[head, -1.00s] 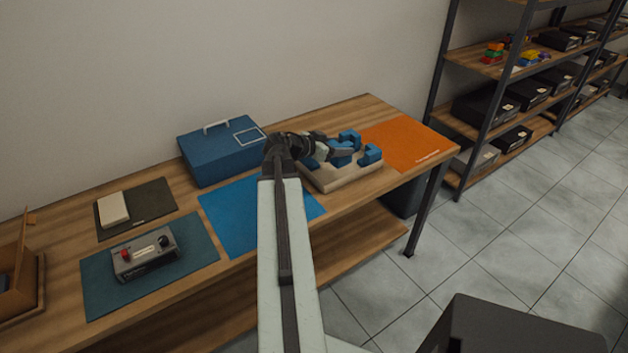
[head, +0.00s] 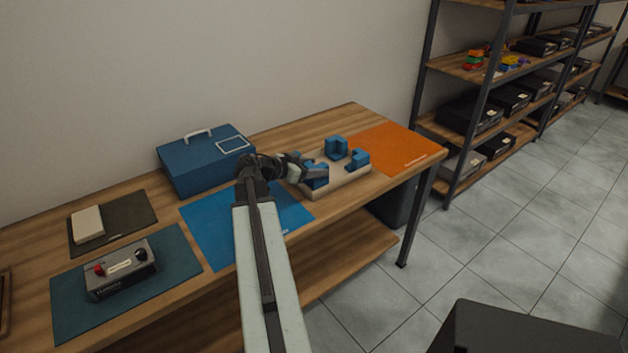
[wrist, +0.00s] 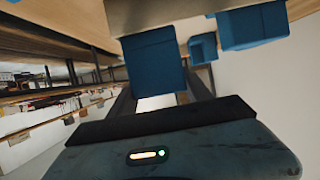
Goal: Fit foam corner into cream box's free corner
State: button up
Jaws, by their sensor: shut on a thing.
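The cream box (head: 345,183) sits on the wooden table, left of the orange mat. One blue foam corner (head: 336,148) stands at its far side and another (head: 357,160) at its right side. My gripper (head: 312,170) is shut on a blue foam corner (head: 316,180) at the box's left, near part. In the wrist view the held foam corner (wrist: 154,62) shows between the fingers, close to the cream surface. Two more blue pieces (wrist: 253,26) (wrist: 203,47) show beyond it. I cannot tell whether the held piece touches the box floor, and my gripper hides part of the left side.
A blue toolbox (head: 205,165) stands behind a blue mat (head: 215,225). A grey control box (head: 122,268) lies on a teal mat, and a cream block (head: 88,224) on a dark mat. The orange mat (head: 395,150) is bare. Shelving (head: 490,100) stands to the right.

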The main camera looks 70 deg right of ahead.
notch_tip(320, 180, down, 4)
jog(key=b, duration=0.2)
jog(key=shift+r+b, duration=0.2)
jog(key=shift+b, duration=0.2)
jog(key=shift+r, duration=0.2)
jog(key=shift+f, duration=0.15)
jog(key=o, duration=1.4)
jog(key=shift+o, duration=0.2)
